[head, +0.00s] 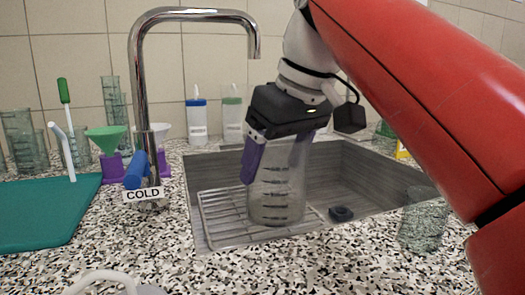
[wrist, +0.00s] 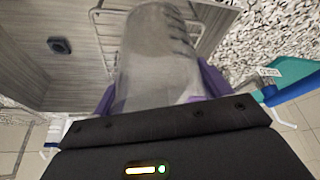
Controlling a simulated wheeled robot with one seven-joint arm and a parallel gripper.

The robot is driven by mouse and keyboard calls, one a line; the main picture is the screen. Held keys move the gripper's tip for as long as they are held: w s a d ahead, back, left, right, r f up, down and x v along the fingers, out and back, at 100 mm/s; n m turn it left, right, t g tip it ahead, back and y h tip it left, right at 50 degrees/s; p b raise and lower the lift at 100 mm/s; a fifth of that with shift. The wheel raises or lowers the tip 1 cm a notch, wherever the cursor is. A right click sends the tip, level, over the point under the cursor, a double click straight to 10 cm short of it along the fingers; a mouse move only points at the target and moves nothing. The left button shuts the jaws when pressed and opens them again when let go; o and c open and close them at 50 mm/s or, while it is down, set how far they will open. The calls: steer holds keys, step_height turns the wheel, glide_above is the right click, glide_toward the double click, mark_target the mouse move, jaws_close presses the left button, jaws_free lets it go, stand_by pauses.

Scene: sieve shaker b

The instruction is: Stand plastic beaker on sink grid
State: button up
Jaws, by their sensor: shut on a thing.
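The clear plastic beaker (head: 277,188) with dark graduation marks is upright in the sink area. My gripper (head: 272,160) is shut on it, with purple fingers at its sides near the top. The beaker also fills the middle of the wrist view (wrist: 160,60). The wire sink grid (head: 215,212) lies in the left part of the sink, and the beaker's base appears over its right part. I cannot tell whether the base touches the grid. Part of the grid shows beside the beaker in the wrist view (wrist: 106,40).
The steel sink (head: 350,170) has a dark drain piece (head: 341,213) right of the grid. A tall tap (head: 140,90) labelled COLD stands at left. Another clear beaker (head: 424,222) stands on the speckled counter at right. Bottles (head: 197,122) stand behind; a green board (head: 45,210) lies at left.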

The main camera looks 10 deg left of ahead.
steer(key=shift+w+a+f+p, duration=0.25)
steer(key=shift+w+a+f, duration=0.4)
steer(key=shift+w, duration=0.85)
steer(key=shift+w+a+f+p, duration=0.25)
steer(key=shift+w+a+f, duration=0.4)
steer(key=shift+w, duration=0.8)
steer(key=shift+w+a+f+p, duration=0.25)
steer(key=shift+w+a+f, duration=0.2)
steer(key=shift+w+a, duration=0.75)
steer(key=shift+w+d, duration=0.3)
steer(key=shift+d, duration=0.05)
steer(key=shift+f, duration=0.2)
steer(key=o, duration=1)
steer(key=shift+o, duration=0.2)
steer(key=p+v, duration=0.1)
steer(key=v, duration=0.6)
steer(key=shift+r+p, duration=0.35)
steer(key=shift+r, duration=0.05)
